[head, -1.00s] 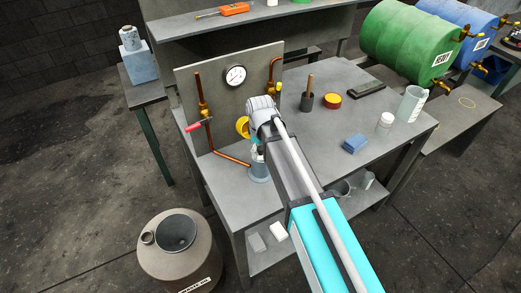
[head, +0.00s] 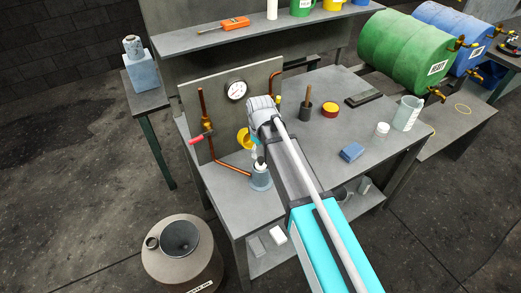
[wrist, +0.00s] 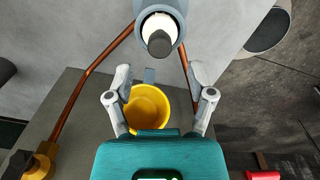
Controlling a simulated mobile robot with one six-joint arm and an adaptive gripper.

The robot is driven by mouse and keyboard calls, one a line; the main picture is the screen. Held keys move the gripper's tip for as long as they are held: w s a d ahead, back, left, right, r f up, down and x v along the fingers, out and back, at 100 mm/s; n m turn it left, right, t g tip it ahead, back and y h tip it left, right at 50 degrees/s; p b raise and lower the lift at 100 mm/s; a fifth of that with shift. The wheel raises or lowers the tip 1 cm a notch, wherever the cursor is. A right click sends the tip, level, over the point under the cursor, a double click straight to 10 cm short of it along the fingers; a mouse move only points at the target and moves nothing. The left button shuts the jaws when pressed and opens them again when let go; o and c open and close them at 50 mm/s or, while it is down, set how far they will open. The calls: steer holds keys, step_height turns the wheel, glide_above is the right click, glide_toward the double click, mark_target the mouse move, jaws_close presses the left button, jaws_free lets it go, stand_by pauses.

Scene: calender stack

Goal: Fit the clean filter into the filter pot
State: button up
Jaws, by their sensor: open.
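A blue-grey pot (head: 261,182) stands on the bench near its front left; it also shows at the top of the wrist view (wrist: 140,28). A white cylinder with a dark end, which looks like the filter (wrist: 158,22), stands inside the pot's rim. Its lower part is hidden, so I cannot tell how deep it sits. My gripper (wrist: 158,73) is open and empty, its fingers spread apart and clear of the pot and filter. A yellow cup-like part (wrist: 148,105) shows beyond and between the fingers; in the head view (head: 242,139) it is beside the pipe panel.
Copper pipes with a red-handled valve (head: 201,138) and a gauge (head: 236,90) are on the upright panel close by. A waste drum (head: 183,262) stands on the floor at front left.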

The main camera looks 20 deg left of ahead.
step_height(320, 180, up, 6)
steer(key=p, duration=0.6)
steer(key=shift+r, duration=0.25)
steer(key=shift+d, duration=0.1)
stand_by(0.7)
steer(key=w+d+m, duration=0.2)
steer(key=d+m, duration=0.5)
steer(key=d, duration=1.7)
steer(key=s+d+m, duration=0.3)
steer(key=d, duration=0.6)
steer(key=s+d+m, duration=0.3)
steer(key=d+m, duration=0.1)
steer(key=d, duration=0.6)
steer(key=shift+d, duration=0.15)
steer(key=shift+f, duration=0.1)
